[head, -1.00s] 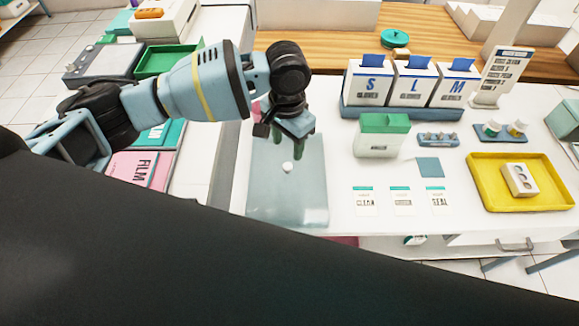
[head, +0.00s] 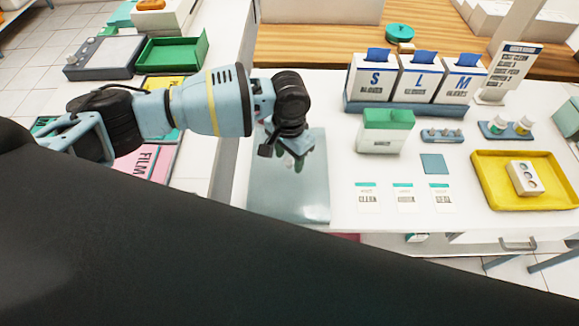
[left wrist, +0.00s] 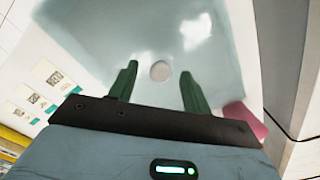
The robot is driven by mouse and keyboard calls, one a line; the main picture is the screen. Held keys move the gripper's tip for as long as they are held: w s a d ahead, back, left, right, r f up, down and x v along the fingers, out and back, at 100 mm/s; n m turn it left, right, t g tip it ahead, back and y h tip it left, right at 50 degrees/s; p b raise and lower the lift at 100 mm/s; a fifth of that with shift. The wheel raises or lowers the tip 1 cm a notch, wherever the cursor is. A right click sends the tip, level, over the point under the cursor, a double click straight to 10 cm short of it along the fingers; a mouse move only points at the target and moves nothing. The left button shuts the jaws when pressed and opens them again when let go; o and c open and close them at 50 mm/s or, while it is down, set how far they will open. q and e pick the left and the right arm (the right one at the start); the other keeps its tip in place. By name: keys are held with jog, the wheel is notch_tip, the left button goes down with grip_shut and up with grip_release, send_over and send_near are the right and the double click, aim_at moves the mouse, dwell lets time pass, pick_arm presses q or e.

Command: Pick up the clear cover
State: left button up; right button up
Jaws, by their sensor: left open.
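The clear cover (head: 290,198) is a see-through, pale grey-blue box shape on the left end of the white table. In the left wrist view the clear cover (left wrist: 130,35) fills the upper middle, with a small round whitish knob (left wrist: 160,71) on its top. My left gripper (head: 293,163) is over the cover, pointing down. In the left wrist view its two green fingers (left wrist: 158,86) are apart, one on each side of the knob, with nothing between them that I can see gripped. In the head view the gripper hides the knob. My right gripper is not in view.
Glove boxes marked S, L and M (head: 414,78) stand at the back. A green-topped box (head: 385,132), label cards (head: 403,198) and a yellow tray (head: 487,195) lie to the right. A green tray (head: 172,55) is on the left counter.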

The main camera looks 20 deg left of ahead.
aim_at(289, 161)
pick_arm(q)
grip_shut()
jog(key=shift+r, duration=0.1)
dwell(0.3)
notch_tip(289, 161, up, 10)
jog(key=shift+p, duration=0.4)
